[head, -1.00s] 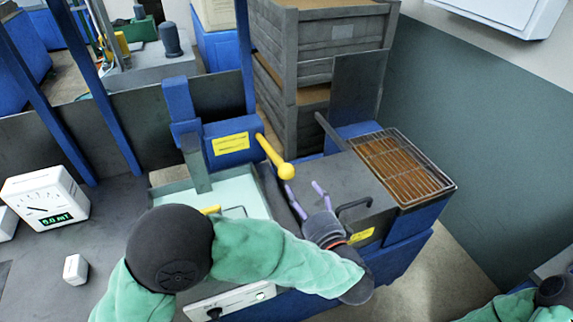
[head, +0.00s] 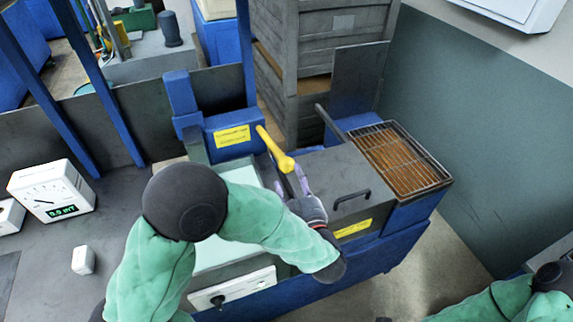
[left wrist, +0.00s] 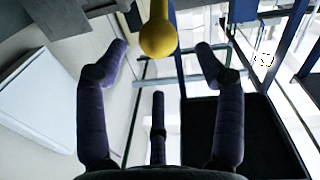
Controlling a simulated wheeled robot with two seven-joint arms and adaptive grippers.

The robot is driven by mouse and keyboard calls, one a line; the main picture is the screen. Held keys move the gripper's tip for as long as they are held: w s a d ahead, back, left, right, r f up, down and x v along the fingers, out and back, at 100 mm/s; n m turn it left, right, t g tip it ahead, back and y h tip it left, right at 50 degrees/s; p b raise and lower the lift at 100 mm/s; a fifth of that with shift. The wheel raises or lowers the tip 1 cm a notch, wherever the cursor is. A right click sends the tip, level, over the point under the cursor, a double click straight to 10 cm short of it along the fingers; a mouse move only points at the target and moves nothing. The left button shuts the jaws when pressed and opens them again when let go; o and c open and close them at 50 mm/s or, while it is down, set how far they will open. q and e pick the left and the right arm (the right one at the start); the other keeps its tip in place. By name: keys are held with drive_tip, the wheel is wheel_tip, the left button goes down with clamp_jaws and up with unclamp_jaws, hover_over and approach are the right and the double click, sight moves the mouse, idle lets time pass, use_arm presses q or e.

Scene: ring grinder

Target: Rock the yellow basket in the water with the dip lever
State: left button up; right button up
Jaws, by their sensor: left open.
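The dip lever (head: 268,143) is a yellow bar with a ball knob (head: 286,164), slanting down from a blue housing beside the water tank. My left gripper (head: 293,181) is open at the knob. In the left wrist view the knob (left wrist: 158,38) shows between the spread purple fingertips, with gaps on both sides. The tank's pale water (head: 242,176) lies left of the gripper, partly covered by my left arm. The yellow basket cannot be made out in the head view; my arm covers much of the tank.
A dark box with a black handle (head: 352,198) stands right of the gripper, beside a wire rack (head: 400,160) over a brown tray. Stacked grey crates (head: 325,45) stand behind. A white dial meter (head: 52,190) and a small white block (head: 83,260) sit on the left bench.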

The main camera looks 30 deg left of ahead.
sight(289, 169)
use_arm(q)
drive_tip(key=b+x, duration=0.1)
drive_tip(key=x, duration=0.6)
drive_tip(key=c, duration=1.4)
drive_tip(key=shift+r, duration=0.1)
